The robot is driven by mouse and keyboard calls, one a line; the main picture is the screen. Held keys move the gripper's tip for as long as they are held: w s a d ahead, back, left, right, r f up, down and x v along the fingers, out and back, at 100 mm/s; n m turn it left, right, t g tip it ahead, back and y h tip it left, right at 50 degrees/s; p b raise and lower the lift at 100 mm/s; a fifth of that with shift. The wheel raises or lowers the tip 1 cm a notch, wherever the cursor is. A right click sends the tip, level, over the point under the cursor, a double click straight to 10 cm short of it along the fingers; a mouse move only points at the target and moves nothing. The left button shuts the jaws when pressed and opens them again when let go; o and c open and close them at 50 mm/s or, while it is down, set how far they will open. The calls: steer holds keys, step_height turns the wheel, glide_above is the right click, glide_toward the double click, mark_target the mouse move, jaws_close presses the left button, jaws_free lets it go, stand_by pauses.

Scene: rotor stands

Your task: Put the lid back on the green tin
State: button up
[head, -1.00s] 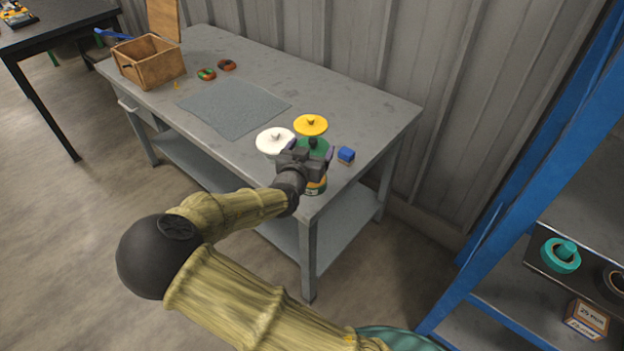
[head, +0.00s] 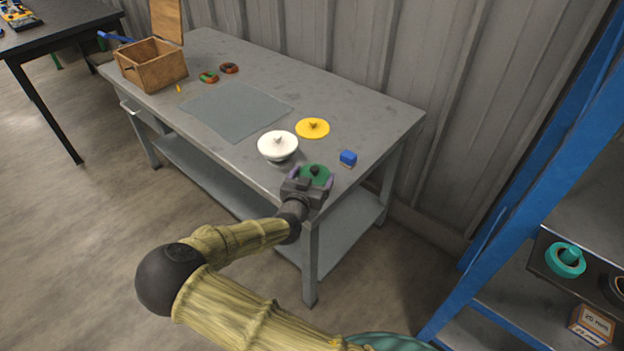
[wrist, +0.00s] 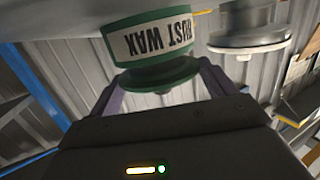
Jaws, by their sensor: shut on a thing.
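The green lid (head: 319,172) with a dark knob sits between the fingers of my gripper (head: 311,178) at the near corner of the workbench. In the wrist view, which is upside down, my gripper (wrist: 160,88) is shut on the green lid (wrist: 158,76). The green tin (wrist: 153,37), with a white label ending in "UST WAX", adjoins the lid. I see no clear gap between them, but cannot tell whether the lid is fully seated. In the head view the lid and gripper hide the tin.
A yellow lid (head: 313,128) is behind, and a small blue block (head: 348,158) is to the right. The grey mat (head: 235,110) is bare. A blue rack (head: 530,165) stands at right.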

steer(key=shift+f, duration=0.45)
steer(key=shift+f+b, duration=0.3)
steer(key=shift+f, duration=0.05)
steer(key=shift+f, duration=0.1)
steer(key=o, duration=0.9)
steer(key=shift+c, duration=0.2)
steer(key=shift+r, duration=0.2)
